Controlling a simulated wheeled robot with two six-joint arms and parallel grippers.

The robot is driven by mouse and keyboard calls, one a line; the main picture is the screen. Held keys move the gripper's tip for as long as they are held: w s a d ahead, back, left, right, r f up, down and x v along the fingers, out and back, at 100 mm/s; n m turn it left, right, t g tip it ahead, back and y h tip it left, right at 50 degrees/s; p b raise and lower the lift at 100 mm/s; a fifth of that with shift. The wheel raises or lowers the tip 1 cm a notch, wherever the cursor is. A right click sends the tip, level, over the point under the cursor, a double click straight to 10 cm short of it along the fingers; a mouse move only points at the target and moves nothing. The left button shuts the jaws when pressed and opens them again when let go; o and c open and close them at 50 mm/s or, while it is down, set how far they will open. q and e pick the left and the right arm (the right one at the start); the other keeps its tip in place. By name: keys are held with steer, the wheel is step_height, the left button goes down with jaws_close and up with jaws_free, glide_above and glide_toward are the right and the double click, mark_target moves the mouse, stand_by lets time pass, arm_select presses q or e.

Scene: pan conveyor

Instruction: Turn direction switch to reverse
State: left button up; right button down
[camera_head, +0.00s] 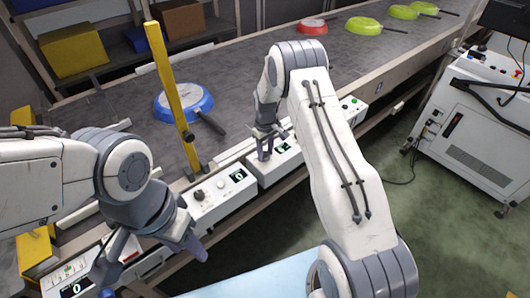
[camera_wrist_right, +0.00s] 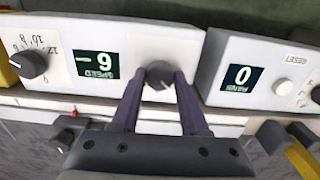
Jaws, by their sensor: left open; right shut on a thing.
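The direction switch is a dark round knob (camera_wrist_right: 160,74) with a light pointer mark, on a white control panel (camera_wrist_right: 130,32) beside a green speed display. My right gripper (camera_wrist_right: 160,80) is shut on this knob, one finger on each side. In the head view my right gripper (camera_head: 264,151) reaches down to the panel at the conveyor's near edge and hides the knob. My left gripper (camera_head: 150,259) is open and empty at lower left, near another control box. The printed labels appear upside down in the wrist view, and I cannot read a direction label.
A second control box (camera_head: 222,197) with a display stands just left of the right gripper. A yellow post (camera_head: 172,95) rises beside it. A blue-rimmed pan (camera_head: 165,103) and red and green pans lie on the conveyor (camera_head: 255,62). A white cabinet (camera_head: 480,140) stands at right.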

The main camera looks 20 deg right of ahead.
mark_target(265, 154)
steer(key=shift+c, duration=2.1)
jaws_free()
step_height(265, 154, up, 11)
steer(key=b, duration=0.1)
steer(key=shift+f+b, duration=0.2)
steer(key=shift+b, duration=0.15)
